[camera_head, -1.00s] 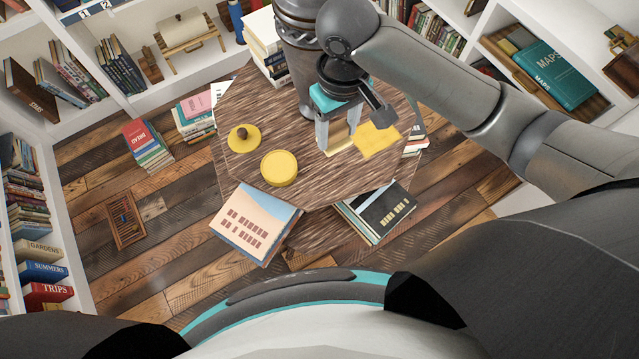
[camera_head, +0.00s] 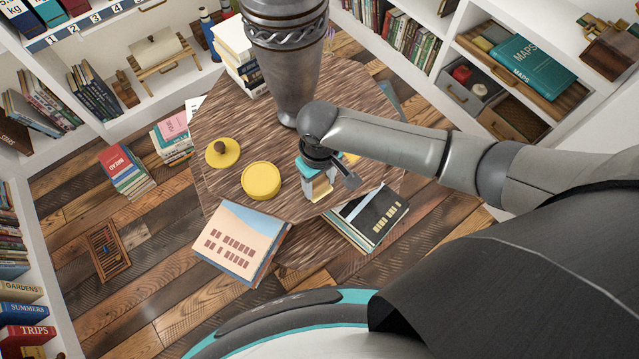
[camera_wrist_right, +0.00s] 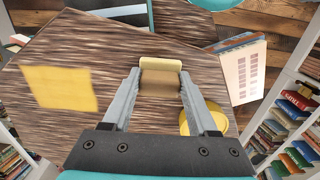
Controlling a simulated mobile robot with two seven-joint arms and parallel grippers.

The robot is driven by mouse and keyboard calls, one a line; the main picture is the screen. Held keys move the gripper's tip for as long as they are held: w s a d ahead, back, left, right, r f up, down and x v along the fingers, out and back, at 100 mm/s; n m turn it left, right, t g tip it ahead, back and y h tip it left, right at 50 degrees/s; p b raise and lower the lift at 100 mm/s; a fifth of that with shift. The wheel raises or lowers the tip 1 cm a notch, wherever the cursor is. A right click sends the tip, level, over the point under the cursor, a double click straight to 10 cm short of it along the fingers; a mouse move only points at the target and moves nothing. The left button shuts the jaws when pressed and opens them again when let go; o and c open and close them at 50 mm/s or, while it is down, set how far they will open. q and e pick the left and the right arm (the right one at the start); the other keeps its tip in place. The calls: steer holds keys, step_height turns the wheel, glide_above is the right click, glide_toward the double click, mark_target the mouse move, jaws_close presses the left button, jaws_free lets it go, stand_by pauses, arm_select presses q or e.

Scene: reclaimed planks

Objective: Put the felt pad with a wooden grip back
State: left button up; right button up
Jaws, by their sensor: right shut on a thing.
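The felt pad with a wooden grip (camera_head: 322,189) is a small block with a tan-brown part and a pale yellow part. My right gripper (camera_head: 318,187) is shut on it over the front part of the round wooden table (camera_head: 225,113). In the right wrist view the block (camera_wrist_right: 160,80) sits between the two fingertips of my right gripper (camera_wrist_right: 158,88). I cannot tell how far it is above the tabletop. A yellow square cloth (camera_wrist_right: 60,88) lies flat on the table; my arm mostly hides it in the head view. My left gripper is not in view.
On the table are a yellow disc with a brown knob (camera_head: 222,153), a round yellow tin (camera_head: 261,180), a tall metal vase (camera_head: 287,70) and stacked books (camera_head: 235,45). Books (camera_head: 240,243) and a dark book (camera_head: 368,215) lie by the front edge. Shelves surround the table.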

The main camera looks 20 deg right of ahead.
mark_target(320, 183)
steer(key=shift+f, duration=0.5)
steer(key=o, duration=1.2)
steer(key=shift+f, duration=0.15)
step_height(320, 183, up, 12)
steer(key=p, duration=0.3)
steer(key=shift+r, duration=0.2)
